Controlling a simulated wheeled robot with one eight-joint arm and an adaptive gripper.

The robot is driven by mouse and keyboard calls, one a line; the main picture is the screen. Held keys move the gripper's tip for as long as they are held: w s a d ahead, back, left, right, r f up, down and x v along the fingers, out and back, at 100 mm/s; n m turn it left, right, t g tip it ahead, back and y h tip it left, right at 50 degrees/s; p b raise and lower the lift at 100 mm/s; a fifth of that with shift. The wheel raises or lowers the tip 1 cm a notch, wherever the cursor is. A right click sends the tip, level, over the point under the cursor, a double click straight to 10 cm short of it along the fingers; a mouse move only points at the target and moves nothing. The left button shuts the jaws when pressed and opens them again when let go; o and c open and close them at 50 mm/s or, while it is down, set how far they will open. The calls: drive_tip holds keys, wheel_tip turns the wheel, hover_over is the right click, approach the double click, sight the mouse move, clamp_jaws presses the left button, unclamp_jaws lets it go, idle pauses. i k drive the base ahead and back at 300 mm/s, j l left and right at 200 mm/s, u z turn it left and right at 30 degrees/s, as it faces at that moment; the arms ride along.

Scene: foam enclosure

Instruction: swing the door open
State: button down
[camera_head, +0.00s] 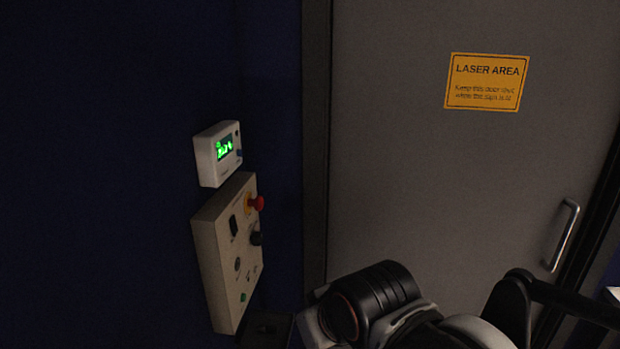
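A grey door (420,170) fills the right half of the head view and looks shut in its dark frame. A yellow sign (487,82) reading "LASER AREA" is on its upper part. A metal bar handle (564,236) stands upright near the door's right edge. Parts of my arm cover the bottom of the view, in front of the lower door. My gripper's fingertips cannot be made out, so I cannot tell whether they are near the handle.
On the dark blue wall (120,170) at the left are a small white box with a green display (219,154) and a larger control box (226,250) with a red button (257,203). Both stick out from the wall. A dark post (314,130) edges the door's left side.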

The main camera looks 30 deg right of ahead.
sight(471, 141)
drive_tip(key=z, duration=1.6)
drive_tip(key=i+l+z, duration=0.3)
drive_tip(key=z, duration=0.15)
drive_tip(key=i+l+z, duration=0.2)
drive_tip(key=i+z, duration=0.15)
drive_tip(key=z, duration=0.15)
drive_tip(key=j+u, duration=0.15)
drive_tip(key=j, duration=0.2)
drive_tip(key=i, duration=0.05)
